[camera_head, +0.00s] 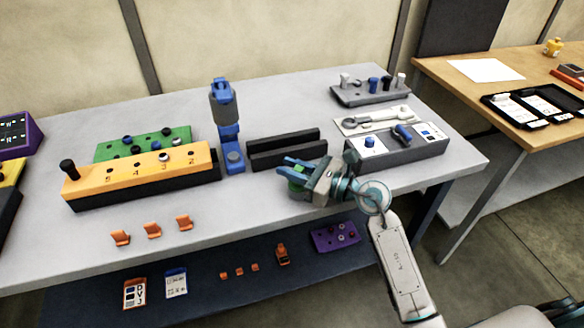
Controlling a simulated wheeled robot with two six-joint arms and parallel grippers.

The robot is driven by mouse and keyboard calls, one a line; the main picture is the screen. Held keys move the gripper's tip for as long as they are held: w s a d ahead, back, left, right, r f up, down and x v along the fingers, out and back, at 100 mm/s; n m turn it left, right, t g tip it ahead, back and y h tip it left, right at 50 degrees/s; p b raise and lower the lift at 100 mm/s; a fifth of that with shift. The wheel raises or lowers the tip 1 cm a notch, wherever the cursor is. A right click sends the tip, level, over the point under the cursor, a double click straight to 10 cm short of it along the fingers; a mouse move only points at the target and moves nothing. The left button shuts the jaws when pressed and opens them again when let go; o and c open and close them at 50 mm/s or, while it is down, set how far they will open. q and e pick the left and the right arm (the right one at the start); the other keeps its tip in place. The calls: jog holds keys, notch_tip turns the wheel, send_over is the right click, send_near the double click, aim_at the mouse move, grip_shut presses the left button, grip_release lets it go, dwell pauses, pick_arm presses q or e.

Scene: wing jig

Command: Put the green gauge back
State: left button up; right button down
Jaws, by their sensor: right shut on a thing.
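My right gripper (290,174) comes in from the lower right and is over the front part of the grey table, in front of the black slotted block. It is shut on the green gauge (297,173), of which only a small green part shows between the bluish fingers. The rest of the gauge is hidden by the fingers. My left gripper is out of view. A green block (182,136) with dark knobs and a grey block (417,148) with blue pieces stand on the table. I cannot tell which place belongs to the gauge.
The black slotted block (284,139) is just behind the gripper. A blue upright clamp (229,131) and a yellow block (140,170) stand left. Several orange clips (152,230) lie front left. A grey rack (371,94) stands at the back. The table's front middle is clear.

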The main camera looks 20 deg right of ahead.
jog(key=c, duration=1.3)
grip_release()
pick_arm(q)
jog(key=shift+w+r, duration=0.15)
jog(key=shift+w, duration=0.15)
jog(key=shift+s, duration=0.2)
pick_arm(e)
jog(key=shift+s, duration=0.1)
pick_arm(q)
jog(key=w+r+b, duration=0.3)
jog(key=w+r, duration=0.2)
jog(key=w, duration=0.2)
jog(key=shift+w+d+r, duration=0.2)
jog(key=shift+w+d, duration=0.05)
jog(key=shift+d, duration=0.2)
pick_arm(e)
jog(key=shift+v, duration=5.9)
jog(key=shift+r, duration=0.1)
